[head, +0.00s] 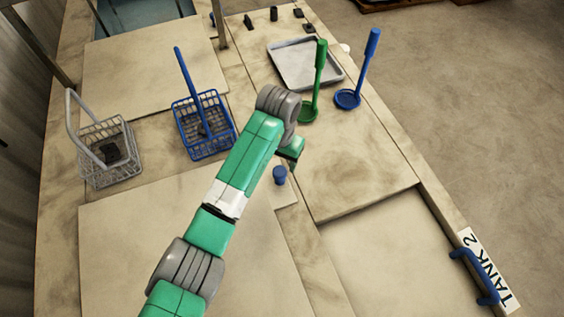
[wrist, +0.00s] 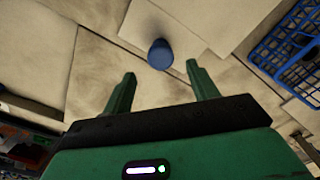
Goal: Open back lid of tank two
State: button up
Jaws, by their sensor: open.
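The TANK 2 label (head: 489,268) is on the front edge at lower right, with a blue handle (head: 472,276) beside it. A pale recessed panel (head: 400,255) lies left of the label. A blue knob (head: 280,176) stands near the edge of a pale lid panel (head: 150,235). My gripper (wrist: 160,78) is open and empty above the worktop. In the wrist view the knob (wrist: 161,54) shows just beyond the fingertips, roughly centred between them; I see no contact. In the head view my arm hides most of the gripper and part of the lid.
A blue wire basket (head: 203,125) and a grey wire basket (head: 108,152) stand left of my arm. A green ladle (head: 318,75), a blue ladle (head: 360,70) and a metal tray (head: 303,62) are on the far right panel. The near part of that panel is clear.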

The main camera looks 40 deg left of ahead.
aim_at(280, 171)
notch_tip(280, 171, down, 5)
jog(key=shift+f, duration=0.1)
grip_shut()
dwell(0.3)
